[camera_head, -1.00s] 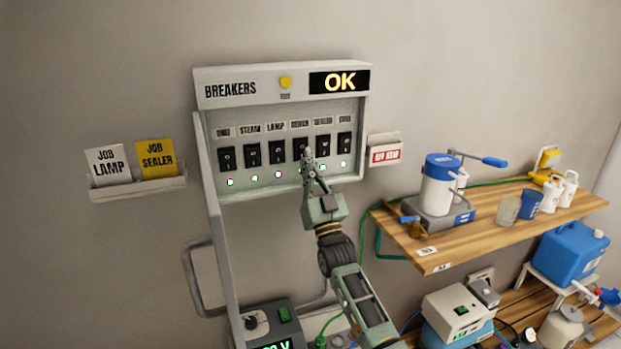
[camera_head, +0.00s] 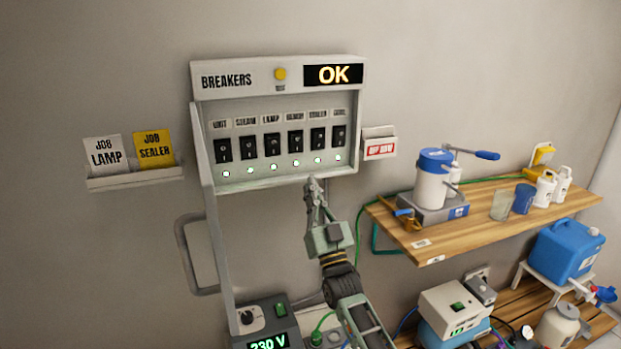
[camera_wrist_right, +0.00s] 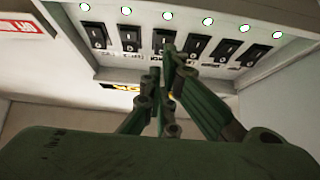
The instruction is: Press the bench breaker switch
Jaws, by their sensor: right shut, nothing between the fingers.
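The white breaker panel (camera_head: 284,185) hangs on the wall, with a row of black rocker switches above small lit lamps. The bench breaker switch (camera_head: 295,141) is fourth from the left, and the lamp under it is lit. The display (camera_head: 334,75) above reads OK. My right gripper (camera_head: 313,183) is shut and empty, just below the panel's lower edge, apart from the switches. In the right wrist view the panel appears upside down, and the fingers (camera_wrist_right: 162,65) partly cover the middle switches. My left gripper is not in view.
A wooden shelf (camera_head: 480,232) at the right holds a blue-lidded device (camera_head: 434,180), cups and bottles. A card holder (camera_head: 136,178) is on the wall at the left. A 230 V unit (camera_head: 262,322) stands below the panel. The wall around the panel is mostly bare.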

